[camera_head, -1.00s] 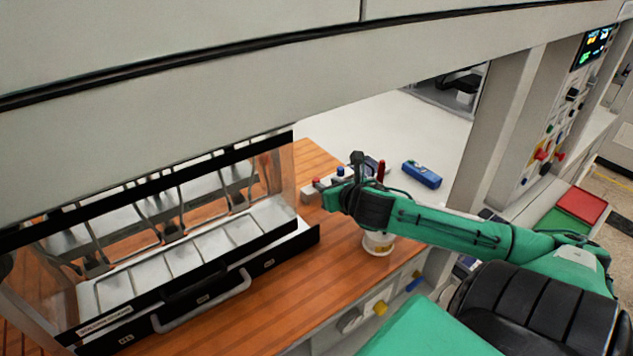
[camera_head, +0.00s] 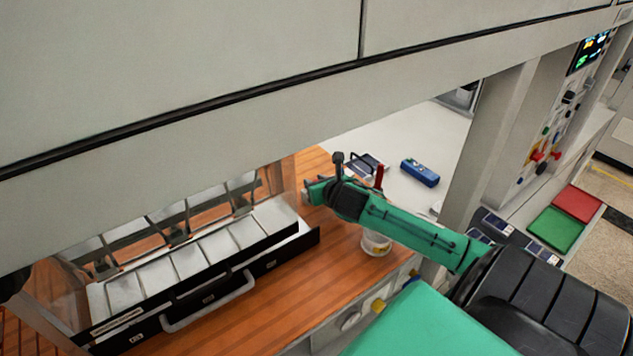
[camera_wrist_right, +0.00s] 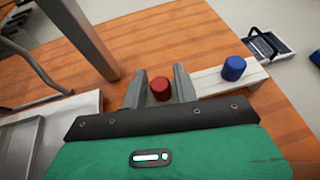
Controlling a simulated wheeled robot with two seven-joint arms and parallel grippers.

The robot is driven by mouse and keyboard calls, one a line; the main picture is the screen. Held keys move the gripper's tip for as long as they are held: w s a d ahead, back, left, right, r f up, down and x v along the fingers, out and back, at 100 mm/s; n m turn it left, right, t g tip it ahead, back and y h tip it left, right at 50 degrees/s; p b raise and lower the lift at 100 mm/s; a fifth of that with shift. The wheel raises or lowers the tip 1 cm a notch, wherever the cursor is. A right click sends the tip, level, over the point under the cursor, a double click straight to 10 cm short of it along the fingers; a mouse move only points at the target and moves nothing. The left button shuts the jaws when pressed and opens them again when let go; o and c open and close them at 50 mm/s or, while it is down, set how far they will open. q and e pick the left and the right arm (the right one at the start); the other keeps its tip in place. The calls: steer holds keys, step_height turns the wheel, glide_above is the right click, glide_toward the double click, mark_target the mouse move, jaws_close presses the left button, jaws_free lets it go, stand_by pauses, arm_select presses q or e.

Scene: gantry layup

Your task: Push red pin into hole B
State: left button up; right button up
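The red pin (camera_wrist_right: 160,89) shows in the right wrist view between the two fingers of my right gripper (camera_wrist_right: 160,91). The fingers stand close on either side of it; whether they press on it I cannot tell. A blue pin (camera_wrist_right: 233,68) stands to the right on a pale block (camera_wrist_right: 216,80). The red pin's lower part is hidden, and no hole or letter B is readable. In the head view my right gripper (camera_head: 312,190) is over the wooden table, right of the clear-sided rack, and covers the pins.
The rack (camera_head: 262,270) with a grey handle fills the table's left side. A white cup (camera_head: 376,243) stands below my right forearm. A blue box (camera_head: 420,172) lies behind on the pale surface. A large grey beam (camera_head: 200,60) crosses overhead. Bare wood (camera_head: 300,290) lies in front.

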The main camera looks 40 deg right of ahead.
jaws_close()
steer(key=shift+r, duration=0.1)
